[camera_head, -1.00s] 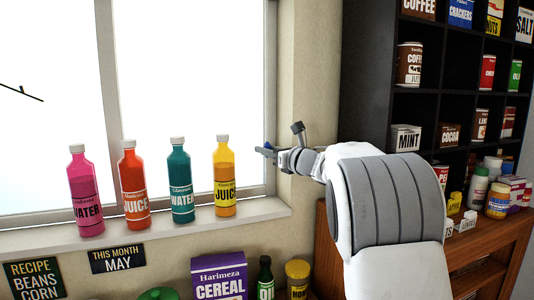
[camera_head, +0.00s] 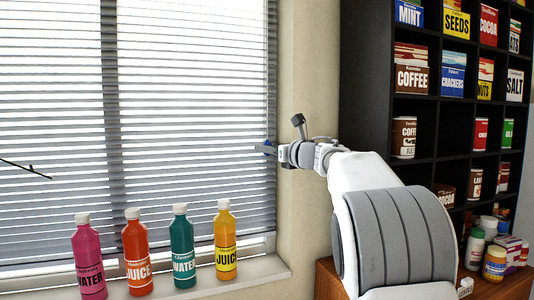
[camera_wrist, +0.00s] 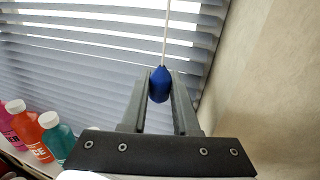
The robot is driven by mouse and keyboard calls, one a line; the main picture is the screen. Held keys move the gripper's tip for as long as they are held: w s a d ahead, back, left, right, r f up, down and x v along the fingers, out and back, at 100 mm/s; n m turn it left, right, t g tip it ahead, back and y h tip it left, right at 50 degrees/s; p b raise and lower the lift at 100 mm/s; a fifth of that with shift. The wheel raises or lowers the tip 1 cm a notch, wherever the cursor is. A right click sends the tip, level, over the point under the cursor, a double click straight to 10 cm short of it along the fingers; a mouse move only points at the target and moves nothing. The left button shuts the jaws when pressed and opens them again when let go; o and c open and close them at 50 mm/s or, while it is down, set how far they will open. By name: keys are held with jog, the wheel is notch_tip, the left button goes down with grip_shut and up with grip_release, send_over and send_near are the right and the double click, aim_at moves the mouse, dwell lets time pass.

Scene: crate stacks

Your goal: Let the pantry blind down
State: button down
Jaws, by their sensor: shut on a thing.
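The blind (camera_head: 190,130) hangs over the window with its slats spread from the top of the head view down to just above the sill; its slats also fill the left of the wrist view (camera_wrist: 70,75). My gripper (camera_head: 268,149) is at the right edge of the window. In the wrist view my gripper (camera_wrist: 160,88) is shut on the blue cord pull (camera_wrist: 160,86), which hangs on a thin pale cord (camera_wrist: 167,32) running upward. The top of the blind is out of view.
Pink (camera_head: 89,262), orange (camera_head: 136,256), teal (camera_head: 183,250) and yellow (camera_head: 225,244) bottles stand on the sill (camera_head: 264,279), below my gripper. A dark shelf (camera_head: 370,80) of packaged goods stands on the right, above a wooden cabinet (camera_head: 500,288).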

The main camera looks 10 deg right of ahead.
jog(key=shift+r, duration=0.1)
jog(key=c, duration=0.7)
grip_release()
jog(key=shift+o, duration=0.2)
jog(key=b+v, duration=0.4)
jog(key=v, duration=1.3)
jog(key=shift+s+d+b, duration=0.15)
jog(key=shift+s+b, duration=0.05)
jog(key=shift+b, duration=0.2)
